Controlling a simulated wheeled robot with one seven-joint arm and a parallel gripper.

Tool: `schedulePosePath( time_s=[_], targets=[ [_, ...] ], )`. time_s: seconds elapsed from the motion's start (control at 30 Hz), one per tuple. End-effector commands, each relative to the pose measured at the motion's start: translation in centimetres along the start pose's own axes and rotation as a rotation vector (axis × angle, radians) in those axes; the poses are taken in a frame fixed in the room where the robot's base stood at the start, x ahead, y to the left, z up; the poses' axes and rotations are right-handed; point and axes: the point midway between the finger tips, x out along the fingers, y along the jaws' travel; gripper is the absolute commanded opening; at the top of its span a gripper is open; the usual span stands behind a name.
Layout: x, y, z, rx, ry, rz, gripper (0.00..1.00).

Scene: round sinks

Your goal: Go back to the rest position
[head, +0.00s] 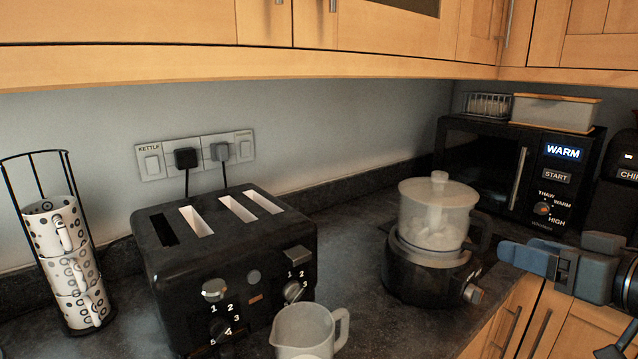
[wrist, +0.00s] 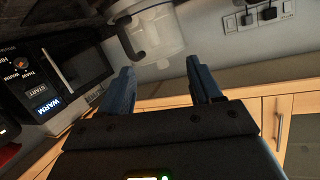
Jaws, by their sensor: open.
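My gripper (head: 506,254) is at the right of the head view, with blue fingers pointing left. It is in front of the counter edge, to the right of the food processor (head: 432,215) and below the microwave (head: 520,175). In the wrist view my gripper (wrist: 162,78) has its two blue fingers spread apart with nothing between them. The clear bowl of the food processor (wrist: 155,35) shows beyond the fingertips, apart from them. The wrist picture is turned, with the microwave (wrist: 80,65) at its left.
A black toaster (head: 225,265) with several slots stands on the counter. A clear jug (head: 303,330) is in front of it. A rack of stacked mugs (head: 68,262) stands at the left. Wooden cupboards (head: 150,22) hang above. Cupboard doors (head: 520,315) are below the gripper.

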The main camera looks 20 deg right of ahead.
Motion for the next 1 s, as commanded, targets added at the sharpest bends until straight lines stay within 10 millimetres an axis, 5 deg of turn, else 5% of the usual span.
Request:
schedulePosePath(
  time_s=[0.23, 0.47, 0.7, 1.0],
  targets=[
    [0.9, -3.4, 7.6, 0.130, 0.006, 0.065, 0.64],
    [-0.9, -6.7, 14.8, 0.185, -0.006, 0.146, 0.64],
    [-5.4, -10.1, 21.0, 0.159, -0.026, 0.208, 0.64],
    [-13.5, -13.7, 25.6, 0.034, -0.043, 0.210, 0.64]
  ],
)
